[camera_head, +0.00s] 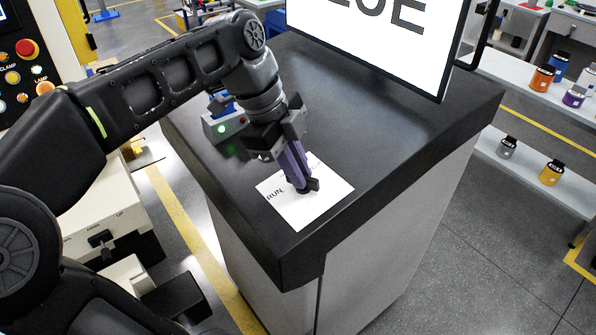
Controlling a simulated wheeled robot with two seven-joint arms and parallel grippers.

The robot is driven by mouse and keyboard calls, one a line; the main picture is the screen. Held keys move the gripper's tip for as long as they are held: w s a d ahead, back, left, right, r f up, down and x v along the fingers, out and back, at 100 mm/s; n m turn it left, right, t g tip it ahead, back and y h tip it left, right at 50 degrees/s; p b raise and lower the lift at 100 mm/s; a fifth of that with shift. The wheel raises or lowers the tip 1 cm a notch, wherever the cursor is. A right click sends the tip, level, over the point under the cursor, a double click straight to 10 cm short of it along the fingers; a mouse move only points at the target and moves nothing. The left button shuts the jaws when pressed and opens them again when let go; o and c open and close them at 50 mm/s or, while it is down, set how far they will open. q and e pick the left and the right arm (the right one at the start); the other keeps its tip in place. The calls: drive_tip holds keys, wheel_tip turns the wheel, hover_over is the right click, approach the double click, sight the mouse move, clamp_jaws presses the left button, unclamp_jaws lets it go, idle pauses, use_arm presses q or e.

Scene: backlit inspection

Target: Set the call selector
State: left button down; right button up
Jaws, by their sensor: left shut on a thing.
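A white label plate (327,201) with the word RUN on its left side lies on the dark top of the cabinet. More print at its far edge is mostly covered. My left gripper (307,186) reaches down over the middle of the plate, its purple-sided fingers close together. It is shut on a small dark piece, seemingly the selector's handle, at the plate. The fingers hide most of the selector, so its pointing direction cannot be told. My right gripper is not in view.
A bright screen (375,32) with large black letters ending in UE stands behind the plate. A small grey box (225,125) with green and red lights is beside my left wrist. A button panel (25,75) is at far left. The cabinet top (420,125) is clear at right.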

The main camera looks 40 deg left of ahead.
use_arm(q)
drive_tip(key=m, duration=0.1)
drive_tip(key=m+p, duration=0.1)
drive_tip(key=shift+r+m+g, duration=0.2)
drive_tip(key=shift+m+g, duration=0.1)
drive_tip(key=shift+m, duration=0.1)
drive_tip(key=shift+w+f+m+g+p, duration=0.1)
drive_tip(key=shift+m+g+p, duration=0.2)
drive_tip(key=shift+m+p, duration=0.7)
drive_tip(key=c, duration=1.5)
unclamp_jaws()
drive_tip(key=shift+f, duration=0.1)
